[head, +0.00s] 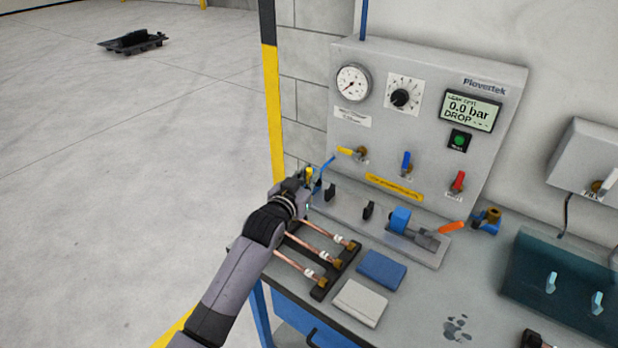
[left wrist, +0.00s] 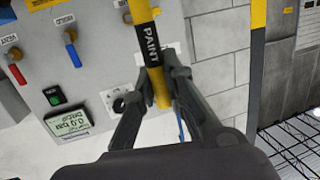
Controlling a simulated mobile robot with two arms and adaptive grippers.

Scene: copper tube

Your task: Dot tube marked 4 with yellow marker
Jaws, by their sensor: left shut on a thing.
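My left gripper (head: 306,182) is at the left end of the bench, in front of the grey test panel. In the left wrist view it (left wrist: 152,82) is shut on the yellow paint marker (left wrist: 154,52), which has a black band reading PAINT. The marker's yellow end (head: 309,172) also shows in the head view. Several copper tubes (head: 297,265) with white tags and brass ends lie in a black rack (head: 320,292), below and right of the gripper. My left arm hides part of the rack, and the tag numbers are too small to read. My right gripper is not seen.
The panel (head: 345,112) carries a gauge, dial, display and coloured valves. A blue clamp (head: 400,219) with an orange handle stands right of the gripper. Blue (head: 382,269) and white (head: 360,302) pads lie beside the rack. A teal tray (head: 530,262) is further right.

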